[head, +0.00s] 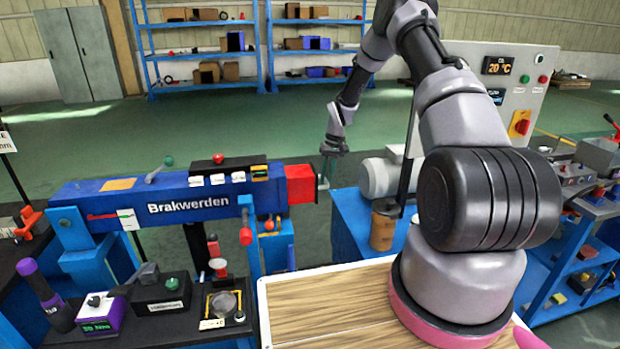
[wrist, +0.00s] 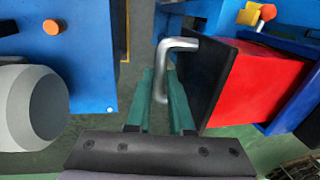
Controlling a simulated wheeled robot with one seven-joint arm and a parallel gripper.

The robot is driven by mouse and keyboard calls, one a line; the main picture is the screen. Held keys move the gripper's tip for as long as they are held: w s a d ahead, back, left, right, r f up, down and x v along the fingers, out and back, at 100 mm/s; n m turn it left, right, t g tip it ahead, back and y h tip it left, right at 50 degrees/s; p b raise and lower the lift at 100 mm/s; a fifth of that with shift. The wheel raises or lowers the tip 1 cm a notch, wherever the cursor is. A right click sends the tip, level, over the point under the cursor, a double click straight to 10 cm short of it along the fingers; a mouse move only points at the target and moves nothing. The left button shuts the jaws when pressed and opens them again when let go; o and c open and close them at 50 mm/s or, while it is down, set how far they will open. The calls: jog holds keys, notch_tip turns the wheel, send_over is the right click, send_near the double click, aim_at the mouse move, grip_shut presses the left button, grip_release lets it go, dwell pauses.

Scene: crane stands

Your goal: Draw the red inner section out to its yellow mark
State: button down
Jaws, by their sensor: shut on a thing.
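The red inner section (head: 301,184) sticks a short way out of the right end of the blue boom (head: 150,200) marked "Brakwerden". In the wrist view the red section (wrist: 262,85) has a dark end plate (wrist: 222,80) with a bent silver handle (wrist: 180,44) on it. My gripper (head: 325,174) is at this end of the boom. In the wrist view its teal fingers (wrist: 163,82) are on either side of the handle's upright part, shut on it. I see no yellow mark on the visible red faces.
A grey motor (head: 380,178) on a blue bench stands right of my gripper; it is at the left in the wrist view (wrist: 32,102). A black console with controls (head: 165,300) is below the boom. Green floor shows between boom and bench.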

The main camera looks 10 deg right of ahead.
jog(key=shift+d, duration=1.6)
jog(key=c, duration=0.8)
grip_release()
jog(key=shift+a, duration=0.1)
notch_tip(320, 180, up, 11)
jog(key=d, duration=0.2)
jog(key=shift+f, duration=0.2)
